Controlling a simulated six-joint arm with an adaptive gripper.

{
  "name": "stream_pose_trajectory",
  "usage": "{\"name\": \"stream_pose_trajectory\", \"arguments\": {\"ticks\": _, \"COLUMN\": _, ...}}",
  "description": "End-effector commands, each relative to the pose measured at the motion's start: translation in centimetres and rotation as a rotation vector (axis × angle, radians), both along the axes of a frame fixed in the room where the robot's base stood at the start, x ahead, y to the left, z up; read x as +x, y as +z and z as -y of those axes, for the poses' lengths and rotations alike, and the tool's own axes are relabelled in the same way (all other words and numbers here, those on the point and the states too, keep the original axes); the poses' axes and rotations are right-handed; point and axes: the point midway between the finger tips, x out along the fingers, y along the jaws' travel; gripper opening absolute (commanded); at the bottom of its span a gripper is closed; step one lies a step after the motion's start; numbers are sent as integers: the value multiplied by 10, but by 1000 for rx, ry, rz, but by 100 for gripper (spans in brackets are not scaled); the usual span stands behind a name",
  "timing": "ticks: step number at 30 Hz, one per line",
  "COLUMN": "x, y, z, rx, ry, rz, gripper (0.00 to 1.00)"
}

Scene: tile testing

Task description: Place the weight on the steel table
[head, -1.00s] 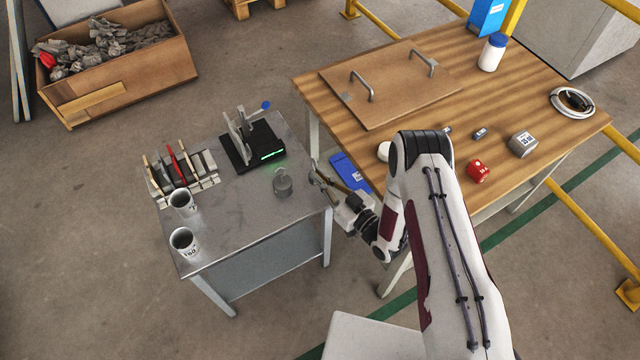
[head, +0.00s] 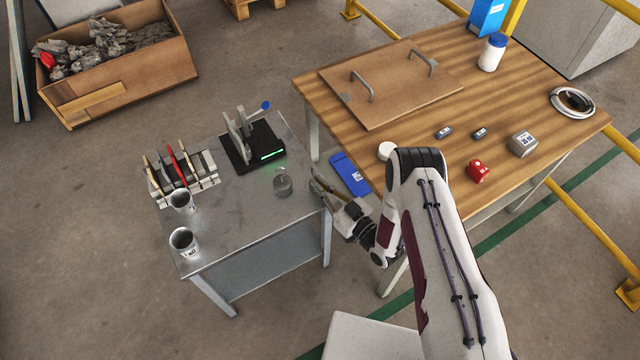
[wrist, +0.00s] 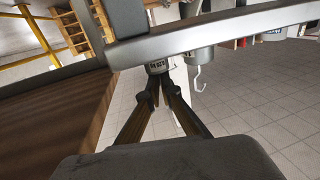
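A grey cylindrical weight with a hook on top (head: 283,185) stands upright on the steel table (head: 235,215), towards its right edge. The wrist view looks upside down; there the weight (wrist: 199,57) shows with its hook pointing down the picture, against the table edge (wrist: 220,28). My gripper (head: 314,180) is just right of the weight in the head view, at the table's right edge, apart from it. In the wrist view the two dark fingers (wrist: 161,78) are open, with a narrow gap between them and nothing held. The weight lies outside that gap.
Two labelled cups (head: 184,241), a rack of plates (head: 182,172) and a black device with a green display (head: 254,147) share the steel table.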

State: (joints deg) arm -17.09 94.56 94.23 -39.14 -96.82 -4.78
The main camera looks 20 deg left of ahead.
Motion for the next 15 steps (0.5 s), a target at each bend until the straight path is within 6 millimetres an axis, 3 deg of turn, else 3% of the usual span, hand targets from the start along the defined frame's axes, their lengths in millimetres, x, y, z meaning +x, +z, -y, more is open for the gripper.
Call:
{"name": "stream_pose_trajectory", "arguments": {"ticks": 5, "x": 0, "y": -3, "z": 0, "rx": 1, "ry": 0, "rz": 1, "gripper": 0}}
{"name": "stream_pose_trajectory", "arguments": {"ticks": 7, "x": 0, "y": -3, "z": 0, "rx": 0, "ry": 0, "rz": 0, "gripper": 19}}
{"name": "stream_pose_trajectory", "arguments": {"ticks": 8, "x": 0, "y": -3, "z": 0, "rx": 0, "ry": 0, "rz": 0, "gripper": 21}}
{"name": "stream_pose_trajectory", "arguments": {"ticks": 15, "x": 0, "y": -3, "z": 0, "rx": 0, "ry": 0, "rz": 0, "gripper": 21}}
